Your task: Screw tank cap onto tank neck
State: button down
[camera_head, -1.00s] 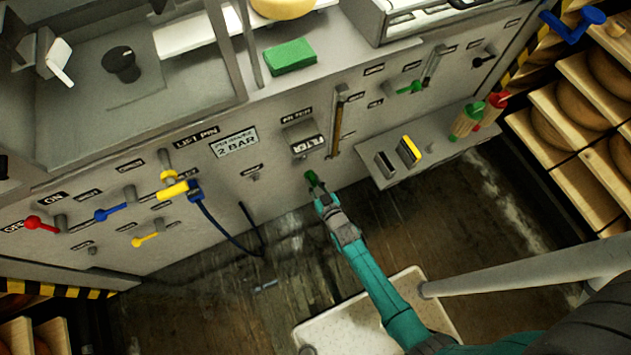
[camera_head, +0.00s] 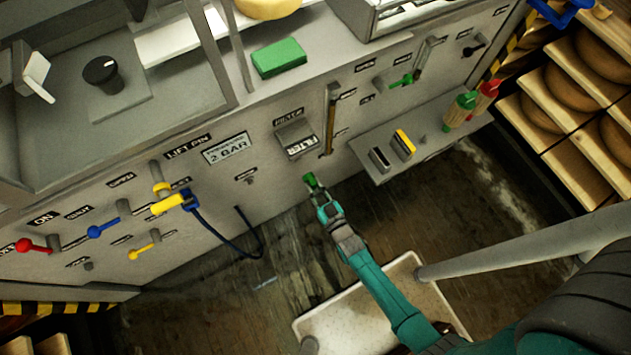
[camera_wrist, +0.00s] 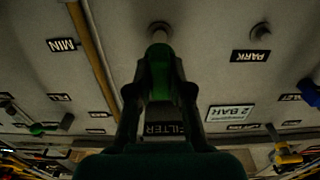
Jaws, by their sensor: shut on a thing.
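My gripper (camera_head: 318,194) is shut on a green cap (camera_head: 310,180) in front of the grey panel, below the filter box. In the wrist view, the cap (camera_wrist: 160,72) sits between the two dark fingers of my gripper (camera_wrist: 160,92) and points at the panel. A round grey stub (camera_wrist: 159,32), apparently the tank neck, shows just past the cap's far end, between the MIN and PARK labels. The cap overlaps part of the stub there. I cannot tell whether they touch. In the head view the stub is hidden or too small to make out.
The filter box (camera_head: 296,138) and an upright sight tube (camera_head: 330,118) are above the cap. A small shelf (camera_head: 375,165) with bottles juts out to the right. A blue hose (camera_head: 225,237) hangs at the left. A white basin (camera_head: 350,325) lies below my arm.

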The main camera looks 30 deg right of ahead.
aim_at(307, 175)
jog(key=shift+w, duration=2.45)
jog(key=shift+w, duration=1.1)
jog(key=c, duration=1)
grip_release()
jog(key=s, duration=1.2)
